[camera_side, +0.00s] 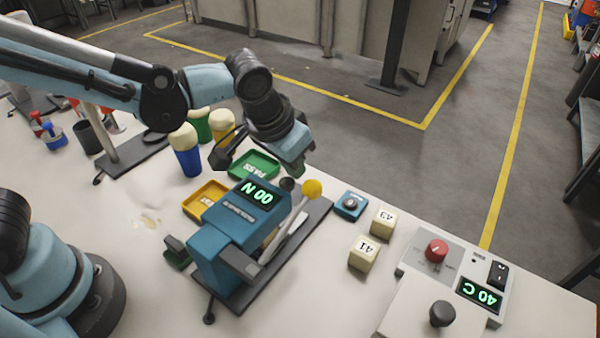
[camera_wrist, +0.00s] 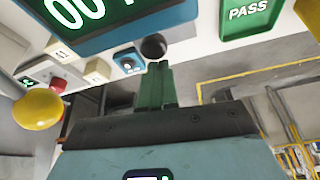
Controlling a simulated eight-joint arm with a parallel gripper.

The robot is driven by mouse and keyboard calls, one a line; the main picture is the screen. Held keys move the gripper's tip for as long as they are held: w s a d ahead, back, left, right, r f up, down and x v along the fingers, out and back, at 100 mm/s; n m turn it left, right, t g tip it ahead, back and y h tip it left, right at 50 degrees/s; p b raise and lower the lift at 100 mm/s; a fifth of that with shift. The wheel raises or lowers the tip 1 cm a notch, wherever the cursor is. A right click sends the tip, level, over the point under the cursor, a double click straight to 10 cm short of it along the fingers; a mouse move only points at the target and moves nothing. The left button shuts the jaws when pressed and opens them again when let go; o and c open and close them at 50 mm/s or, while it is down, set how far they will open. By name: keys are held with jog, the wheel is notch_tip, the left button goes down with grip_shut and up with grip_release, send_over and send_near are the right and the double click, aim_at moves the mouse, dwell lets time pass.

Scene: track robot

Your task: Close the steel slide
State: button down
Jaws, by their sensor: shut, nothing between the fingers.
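The teal tester (camera_side: 225,235) stands on a dark base plate and its display reads 00 N. Part of it shows at the top of the wrist view (camera_wrist: 110,22). A pale lever with a yellow ball (camera_side: 312,188) rises at its right side; the ball is at the left of the wrist view (camera_wrist: 38,109). A dark round knob (camera_side: 287,184) sits at the tester's far end. I cannot make out the steel slide itself or tell how far open it is. My gripper (camera_side: 299,170) is shut and empty. Its fingertips (camera_wrist: 160,66) appear close to the dark knob (camera_wrist: 153,46); contact is unclear.
A green PASS tray (camera_side: 254,165) and a yellow tray (camera_side: 205,200) lie beside the tester. Capped bottles (camera_side: 187,150) stand behind. A blue dial box (camera_side: 350,205), cream blocks A3 (camera_side: 383,221) and A1 (camera_side: 363,253), and a 40 C heater unit (camera_side: 455,270) are to the right.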

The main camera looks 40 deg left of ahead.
notch_tip(320, 180, up, 10)
jog(key=s+a+f+n+t, duration=0.1)
jog(key=s+a+f, duration=0.2)
jog(key=a, duration=0.5)
jog(key=s+a+f+t, duration=0.2)
jog(key=s+a, duration=0.3)
jog(key=a, duration=0.3)
jog(key=shift+f+n+y, duration=0.3)
jog(key=shift+f+n, duration=0.1)
jog(key=shift+f, duration=0.1)
jog(key=shift+w+r, duration=0.1)
